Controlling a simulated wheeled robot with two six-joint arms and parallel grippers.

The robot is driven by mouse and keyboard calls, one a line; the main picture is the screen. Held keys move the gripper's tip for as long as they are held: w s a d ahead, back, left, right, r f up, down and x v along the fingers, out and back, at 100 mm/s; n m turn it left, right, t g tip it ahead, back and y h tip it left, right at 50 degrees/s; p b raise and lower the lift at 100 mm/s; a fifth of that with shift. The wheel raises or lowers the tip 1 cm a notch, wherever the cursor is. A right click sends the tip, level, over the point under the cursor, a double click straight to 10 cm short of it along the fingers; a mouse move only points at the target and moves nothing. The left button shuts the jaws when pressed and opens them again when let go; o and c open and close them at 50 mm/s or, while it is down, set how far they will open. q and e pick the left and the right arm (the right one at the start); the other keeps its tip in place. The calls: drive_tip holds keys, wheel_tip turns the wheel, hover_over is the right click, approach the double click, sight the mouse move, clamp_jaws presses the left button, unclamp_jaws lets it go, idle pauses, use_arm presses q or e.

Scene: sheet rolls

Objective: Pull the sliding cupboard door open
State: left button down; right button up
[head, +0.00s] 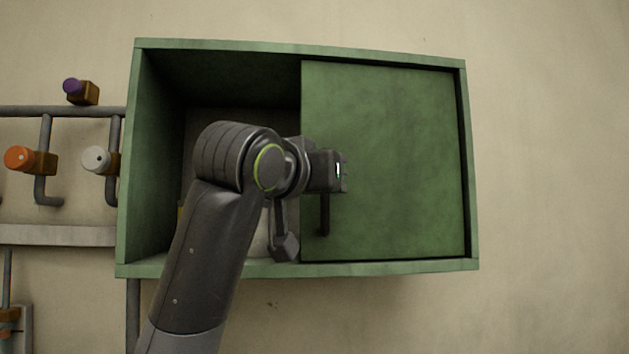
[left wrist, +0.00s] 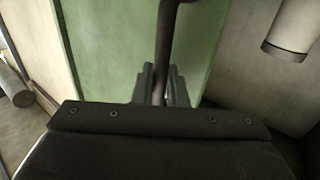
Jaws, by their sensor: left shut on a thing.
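The green sliding door (head: 395,160) covers the right half of the green wall cupboard (head: 300,50). The cupboard's left half is open. A dark vertical bar handle (head: 324,218) sits near the door's left edge. My left gripper (head: 342,173) is at the handle, and its arm hides the handle's upper part. In the left wrist view, my left gripper (left wrist: 162,88) is shut on the handle (left wrist: 164,45), with a finger on each side of the bar and the green door (left wrist: 115,40) behind. My right gripper is not in view.
My left arm blocks much of the open half; pale shapes inside are partly hidden. A whitish cylinder (left wrist: 292,30) shows in the left wrist view. Left of the cupboard are grey pipes (head: 60,111) with orange (head: 18,158), white (head: 96,158) and purple (head: 73,86) capped fittings. The wall to the right is bare.

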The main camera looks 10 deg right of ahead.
use_arm(q)
drive_tip(key=shift+r, duration=0.1)
drive_tip(key=c, duration=1.8)
unclamp_jaws()
drive_tip(key=b+v, duration=0.6)
drive_tip(key=v, duration=1.1)
drive_tip(key=shift+s+a+b, duration=0.1)
drive_tip(key=shift+s+b, duration=0.05)
drive_tip(key=shift+b, duration=0.25)
